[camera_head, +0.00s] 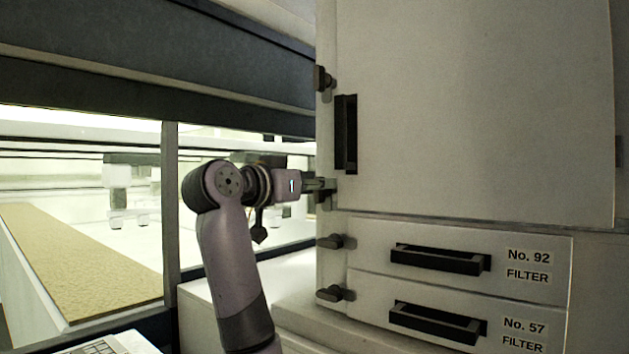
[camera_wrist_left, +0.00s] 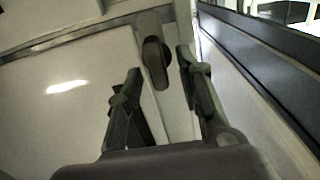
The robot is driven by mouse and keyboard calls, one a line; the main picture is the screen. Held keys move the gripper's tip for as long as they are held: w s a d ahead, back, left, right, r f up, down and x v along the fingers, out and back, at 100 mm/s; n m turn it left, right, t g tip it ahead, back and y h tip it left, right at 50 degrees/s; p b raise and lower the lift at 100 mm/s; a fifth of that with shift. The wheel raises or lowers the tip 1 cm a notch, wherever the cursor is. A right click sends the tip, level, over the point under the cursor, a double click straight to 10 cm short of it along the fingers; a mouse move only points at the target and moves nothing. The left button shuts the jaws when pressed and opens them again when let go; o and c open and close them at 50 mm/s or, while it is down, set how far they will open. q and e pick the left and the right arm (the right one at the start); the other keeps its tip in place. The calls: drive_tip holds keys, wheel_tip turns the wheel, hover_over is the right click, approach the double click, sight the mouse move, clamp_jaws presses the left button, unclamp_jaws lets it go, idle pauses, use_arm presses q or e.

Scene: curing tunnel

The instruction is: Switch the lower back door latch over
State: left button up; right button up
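The lower door latch (camera_wrist_left: 155,58) is a dark, rounded lever at the cabinet edge. In the wrist view it lies between the two fingertips of my left gripper (camera_wrist_left: 158,62). The fingers are apart, with a visible gap to the latch on the right; contact cannot be told. In the head view my left gripper (camera_head: 326,187) reaches from the left to the lower left corner of the pale door (camera_head: 480,110), largely hiding the latch. The upper latch (camera_head: 322,78) is free on the same edge. My right gripper is not in view.
A black door handle (camera_head: 346,134) stands close above my left gripper. Below are two filter drawers with dark handles (camera_head: 440,260) and their own latches (camera_head: 335,241) (camera_head: 335,293). A tunnel window frame (camera_head: 171,200) stands left of my arm.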

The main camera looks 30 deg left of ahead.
use_arm(q)
drive_tip(key=shift+c, duration=0.3)
clamp_jaws()
drive_tip(key=shift+n, duration=0.3)
drive_tip(key=shift+a+f+n+b, duration=0.25)
drive_tip(key=shift+n+b, duration=0.45)
drive_tip(key=shift+n, duration=2.2)
drive_tip(key=shift+a+f+n+b, duration=0.2)
drive_tip(key=shift+n+b, duration=0.45)
drive_tip(key=shift+n, duration=2.25)
drive_tip(key=shift+a+f+n+b, duration=0.25)
drive_tip(key=shift+n+b, duration=0.45)
drive_tip(key=shift+n, duration=2.2)
drive_tip(key=shift+w, duration=0.1)
